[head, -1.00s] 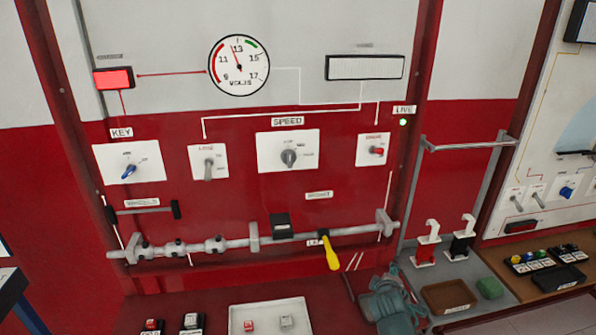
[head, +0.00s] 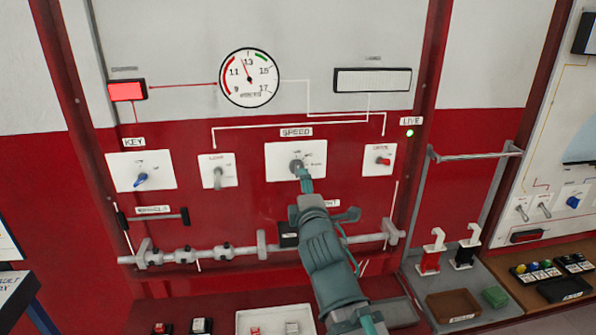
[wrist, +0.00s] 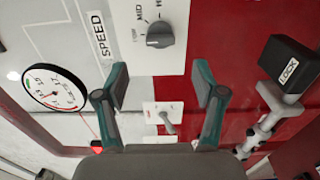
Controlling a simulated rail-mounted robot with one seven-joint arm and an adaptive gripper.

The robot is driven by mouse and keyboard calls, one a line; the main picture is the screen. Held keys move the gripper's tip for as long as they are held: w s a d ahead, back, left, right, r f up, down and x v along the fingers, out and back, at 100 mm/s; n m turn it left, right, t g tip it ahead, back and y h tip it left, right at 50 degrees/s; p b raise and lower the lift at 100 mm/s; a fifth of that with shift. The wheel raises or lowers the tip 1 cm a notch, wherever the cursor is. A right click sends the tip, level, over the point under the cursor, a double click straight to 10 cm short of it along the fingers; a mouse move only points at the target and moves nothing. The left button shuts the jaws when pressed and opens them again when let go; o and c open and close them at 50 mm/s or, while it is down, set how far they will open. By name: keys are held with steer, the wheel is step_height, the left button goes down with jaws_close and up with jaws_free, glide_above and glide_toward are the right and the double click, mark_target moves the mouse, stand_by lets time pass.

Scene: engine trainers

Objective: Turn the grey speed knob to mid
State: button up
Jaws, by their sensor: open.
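The grey speed knob (head: 296,166) sits on a white plate (head: 281,176) under the SPEED label in the head view. In the wrist view the knob (wrist: 160,34) shows in full, beside printed LOW, MID and a cut-off word starting with H. I cannot clearly tell which mark it points to. My gripper (head: 306,182) is just below the knob in the head view and partly covers its plate. In the wrist view my gripper (wrist: 160,86) is open and empty, with its fingers apart; the knob lies beyond the fingertips, not between them.
A toggle switch (head: 218,178) is left of the knob plate, a red-knobbed switch (head: 384,161) right of it. A blue key knob (head: 141,179) is farther left. A horizontal shaft (head: 190,254) runs below. The black LOCK block (wrist: 287,68) stands out at right in the wrist view.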

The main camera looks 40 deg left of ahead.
mark_target(297, 169)
steer(key=p+x, duration=0.1)
steer(key=x, duration=0.8)
steer(key=shift+p, duration=0.35)
steer(key=shift+f, duration=0.1)
steer(key=c, duration=1.2)
